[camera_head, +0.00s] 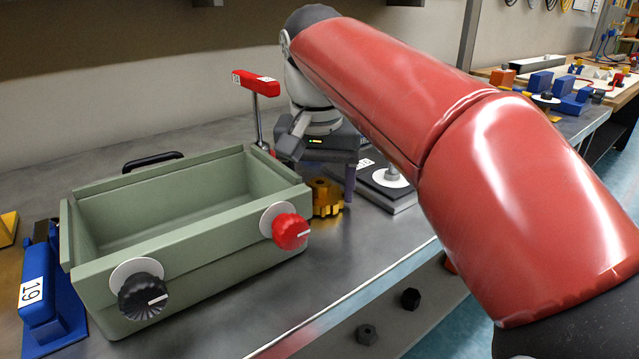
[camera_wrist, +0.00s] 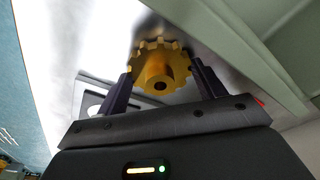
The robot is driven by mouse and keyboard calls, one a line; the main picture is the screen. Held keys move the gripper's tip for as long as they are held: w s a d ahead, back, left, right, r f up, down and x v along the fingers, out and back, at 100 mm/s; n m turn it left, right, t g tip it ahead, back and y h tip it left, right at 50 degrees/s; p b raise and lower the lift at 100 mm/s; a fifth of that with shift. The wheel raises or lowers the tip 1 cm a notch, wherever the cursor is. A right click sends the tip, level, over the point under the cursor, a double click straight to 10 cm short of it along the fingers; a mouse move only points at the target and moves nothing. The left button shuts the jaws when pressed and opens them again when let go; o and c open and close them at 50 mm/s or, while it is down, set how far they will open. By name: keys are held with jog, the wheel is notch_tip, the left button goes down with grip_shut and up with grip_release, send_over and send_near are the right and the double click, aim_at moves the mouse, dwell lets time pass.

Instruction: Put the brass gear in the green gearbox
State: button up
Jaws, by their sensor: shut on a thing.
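The brass gear (camera_head: 325,198) is beside the right end of the green gearbox, low near the metal bench top. In the wrist view the toothed brass gear (camera_wrist: 160,68) sits between the two dark fingers. My gripper (camera_wrist: 162,80) is shut on it, one finger on each side. In the head view my gripper (camera_head: 322,172) points down over the gear, and its fingertips are partly hidden. The green gearbox (camera_head: 205,243) is an open-topped box with a red knob (camera_head: 290,231) and a black knob (camera_head: 142,297) on its front. Its visible inside looks empty.
A red-topped lever (camera_head: 256,84) stands behind the gearbox's right end. A grey plate with a white disc (camera_head: 391,177) lies right of the gear. A blue block marked 19 (camera_head: 40,290) stands left of the gearbox. The bench's front edge is close.

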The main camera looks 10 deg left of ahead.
jog(key=shift+f, duration=0.2)
jog(key=o, duration=1.2)
